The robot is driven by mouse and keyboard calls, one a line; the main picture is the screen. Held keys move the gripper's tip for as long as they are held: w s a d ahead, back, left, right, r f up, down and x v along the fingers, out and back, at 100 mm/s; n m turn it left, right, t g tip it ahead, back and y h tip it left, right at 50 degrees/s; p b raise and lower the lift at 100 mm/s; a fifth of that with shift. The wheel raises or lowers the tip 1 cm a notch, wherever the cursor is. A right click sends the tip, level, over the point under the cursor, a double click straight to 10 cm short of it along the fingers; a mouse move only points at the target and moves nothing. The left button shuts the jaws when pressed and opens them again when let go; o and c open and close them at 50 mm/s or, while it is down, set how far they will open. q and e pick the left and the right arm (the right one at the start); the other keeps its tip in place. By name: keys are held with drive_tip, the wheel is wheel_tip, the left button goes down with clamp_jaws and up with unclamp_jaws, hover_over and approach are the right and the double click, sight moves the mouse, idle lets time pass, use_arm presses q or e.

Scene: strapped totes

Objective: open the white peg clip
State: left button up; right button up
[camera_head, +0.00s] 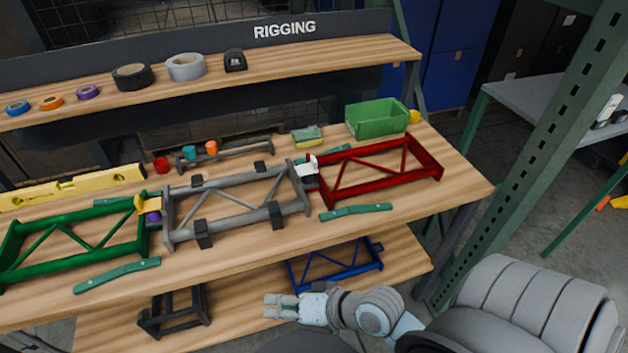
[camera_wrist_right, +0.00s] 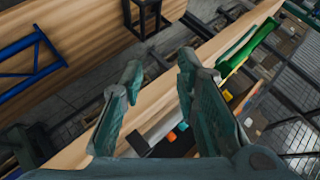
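The white peg clip (camera_head: 307,169) sits on the workbench at the joint between the grey frame (camera_head: 238,188) and the red frame (camera_head: 383,172). A small red part shows at its top. Whether the clip is open or closed is too small to tell. My right gripper (camera_head: 280,306) is in front of the bench's front edge, well below and nearer than the clip, pointing left. In the right wrist view its two fingers (camera_wrist_right: 158,78) are spread with nothing between them. The clip cannot be made out there. My left gripper is not in view.
A yellow clip (camera_head: 148,204) joins the grey frame and the green frame (camera_head: 75,240). Green handles (camera_head: 357,211) lie at the front. A green bin (camera_head: 376,119) stands behind the red frame. A blue frame (camera_head: 335,266) lies on the lower shelf. A green upright (camera_head: 540,150) stands at right.

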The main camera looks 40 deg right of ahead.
drive_tip(key=w+d+r+m+t, duration=0.5)
drive_tip(key=w+r+m+t, duration=0.35)
drive_tip(key=m, duration=0.65)
drive_tip(key=m+h+b, duration=0.1)
drive_tip(key=m+h, duration=1)
drive_tip(key=m, duration=0.8)
approach(316, 165)
drive_tip(key=shift+g, duration=0.25)
drive_tip(key=x, duration=1)
drive_tip(key=shift+w+d+r, duration=0.1)
drive_tip(key=shift+w+r, duration=0.05)
drive_tip(key=shift+w, duration=0.2)
drive_tip(key=shift+w+d+r, duration=0.1)
drive_tip(key=shift+w+r, duration=0.05)
drive_tip(key=shift+w, duration=0.3)
drive_tip(key=shift+c, duration=0.5)
clamp_jaws()
